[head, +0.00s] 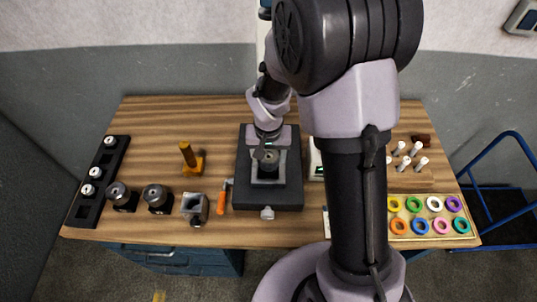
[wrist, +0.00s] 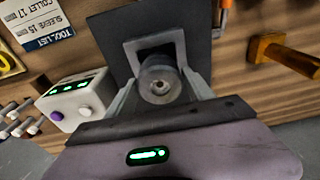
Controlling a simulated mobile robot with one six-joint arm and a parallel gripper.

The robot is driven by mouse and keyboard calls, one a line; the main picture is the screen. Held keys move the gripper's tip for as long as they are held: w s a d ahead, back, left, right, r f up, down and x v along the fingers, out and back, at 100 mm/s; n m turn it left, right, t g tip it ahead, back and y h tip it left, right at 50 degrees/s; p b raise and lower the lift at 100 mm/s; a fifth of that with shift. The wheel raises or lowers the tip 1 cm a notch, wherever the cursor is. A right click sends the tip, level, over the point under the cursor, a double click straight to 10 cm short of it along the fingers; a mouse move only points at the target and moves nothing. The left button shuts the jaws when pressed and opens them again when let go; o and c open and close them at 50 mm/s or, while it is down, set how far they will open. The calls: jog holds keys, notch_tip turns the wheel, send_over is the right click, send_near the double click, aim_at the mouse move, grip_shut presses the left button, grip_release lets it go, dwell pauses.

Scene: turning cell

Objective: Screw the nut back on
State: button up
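A round grey metal piece with a hole in its end, which looks like the nut (wrist: 160,80), stands upright inside a grey square frame (wrist: 155,43) on a black base plate (head: 243,190). In the head view the nut (head: 268,160) shows just below my gripper. My gripper (wrist: 161,76) points down at it, one finger on each side. The fingers look spread, with narrow gaps to the nut. Whether the nut sits on a thread, and what lies under it, is hidden.
Left of the plate are an orange-handled tool (head: 221,201), a grey block (head: 194,207), a brass-coloured post (head: 187,155), two dark round holders (head: 155,196) and a black rack (head: 82,206). Right are a white button box (wrist: 76,101), pegs and a tray of coloured rings (head: 428,239).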

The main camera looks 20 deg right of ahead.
aim_at(268, 159)
jog(key=shift+o, duration=1.4)
notch_tip(268, 159, up, 12)
jog(key=s+p, duration=0.1)
jog(key=p, duration=0.1)
jog(key=shift+s+a, duration=0.2)
jog(key=shift+a, duration=0.05)
